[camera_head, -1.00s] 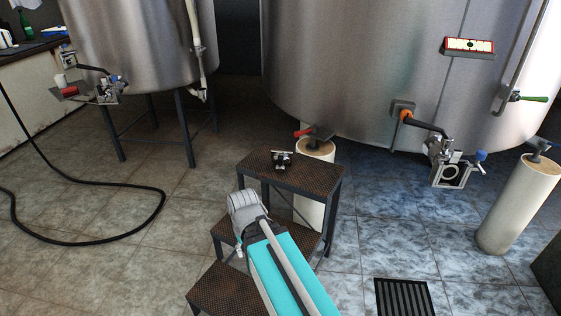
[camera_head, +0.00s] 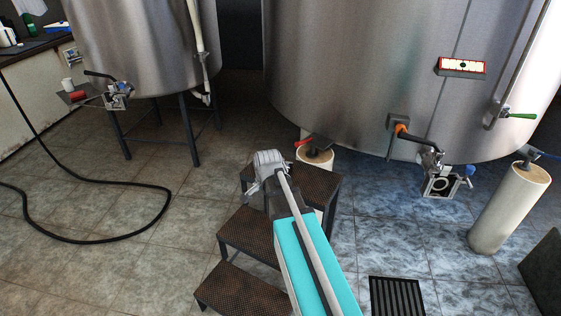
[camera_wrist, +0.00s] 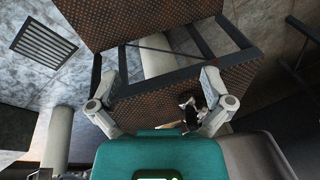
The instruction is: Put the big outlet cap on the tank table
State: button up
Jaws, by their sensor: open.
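A small metal fitting with dark and bright parts (camera_wrist: 190,104) shows in the wrist view, close to the right finger; I take it to be the outlet cap but cannot be sure. It seems to lie on the brown step stand (camera_wrist: 225,82). In the head view my arm and gripper hide it. My gripper (camera_wrist: 157,84) is open, with nothing seen held between its fingers. In the head view my gripper (camera_head: 266,172) is over the stand's upper steps. The big tank (camera_head: 350,70) carries an outlet valve (camera_head: 432,158). I cannot tell which surface is the tank table.
A smaller tank (camera_head: 140,50) on legs stands at left, with a small shelf (camera_head: 72,98) holding a red item and a white cup. A black hose (camera_head: 150,186) lies on the floor. White pillars (camera_head: 508,205) stand under the big tank. A floor drain (camera_head: 397,296) is at lower right.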

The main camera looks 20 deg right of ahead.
jog(key=w+d+r+m+t+h+p, duration=0.1)
jog(key=w+d+r+m+t+p, duration=0.1)
jog(key=w+d+r+m+p, duration=0.6)
jog(key=d+r+m, duration=0.2)
jog(key=d+m, duration=0.1)
jog(key=shift+w+d+r, duration=0.3)
jog(key=shift+d+r, duration=0.1)
jog(key=b+x, duration=0.7)
jog(key=x, duration=0.1)
jog(key=shift+w+f+b, duration=0.2)
jog(key=shift+f+b, duration=0.05)
jog(key=shift+b, duration=0.1)
jog(key=shift+f, duration=0.1)
jog(key=b+x, duration=0.3)
jog(key=shift+s+f, duration=0.1)
jog(key=shift+s, duration=0.15)
jog(key=shift+b+x, duration=0.95)
jog(key=shift+x, duration=0.1)
